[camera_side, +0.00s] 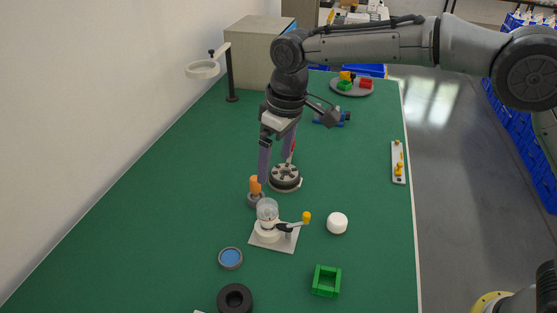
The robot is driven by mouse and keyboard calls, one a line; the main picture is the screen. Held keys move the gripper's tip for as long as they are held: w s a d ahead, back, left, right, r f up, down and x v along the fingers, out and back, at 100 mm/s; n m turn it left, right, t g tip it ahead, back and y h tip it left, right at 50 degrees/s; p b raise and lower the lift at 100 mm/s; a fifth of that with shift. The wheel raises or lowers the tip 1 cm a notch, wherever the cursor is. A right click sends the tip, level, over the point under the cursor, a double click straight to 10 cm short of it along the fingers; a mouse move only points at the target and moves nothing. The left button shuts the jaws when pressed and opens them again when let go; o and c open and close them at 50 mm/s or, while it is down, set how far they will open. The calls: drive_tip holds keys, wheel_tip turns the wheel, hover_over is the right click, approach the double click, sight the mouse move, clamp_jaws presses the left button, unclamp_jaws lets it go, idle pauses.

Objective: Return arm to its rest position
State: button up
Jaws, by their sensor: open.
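My gripper (275,170) is open, with its two purple fingers pointing down above the green table (160,205). Nothing shows between the fingers. Below and in front of it in the view, a clear glass bulb (267,209) stands upright on a white fixture (266,234) with a lever (290,227) ending in a yellow-orange knob. The fingertips appear apart from the bulb. An orange-topped piece (256,187) in a dark round base stands close to the left finger. A dark grey round holder (285,180) stands beside the right finger; I cannot tell the exact gap.
A white cylinder (337,223), a green square frame (326,281), a blue-centred dish (230,258) and a black ring (235,299) lie nearer. A stand with a ring (203,69), a box (255,52) and a grey plate (367,88) are farther back. The table's left side is clear.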

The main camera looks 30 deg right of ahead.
drive_tip(key=s+d+r+m+t, duration=0.2)
drive_tip(key=s+d+r, duration=0.1)
drive_tip(key=d+r, duration=0.7)
drive_tip(key=s+d+r+m+t, duration=0.1)
drive_tip(key=s+d+r, duration=0.4)
drive_tip(key=s+d, duration=0.35)
drive_tip(key=s+d+f+m+t, duration=0.15)
drive_tip(key=s+d, duration=0.25)
drive_tip(key=s, duration=0.7)
drive_tip(key=s+d+f+m+h, duration=0.1)
drive_tip(key=s+f, duration=0.7)
drive_tip(key=f, duration=0.2)
drive_tip(key=shift+d, duration=0.4)
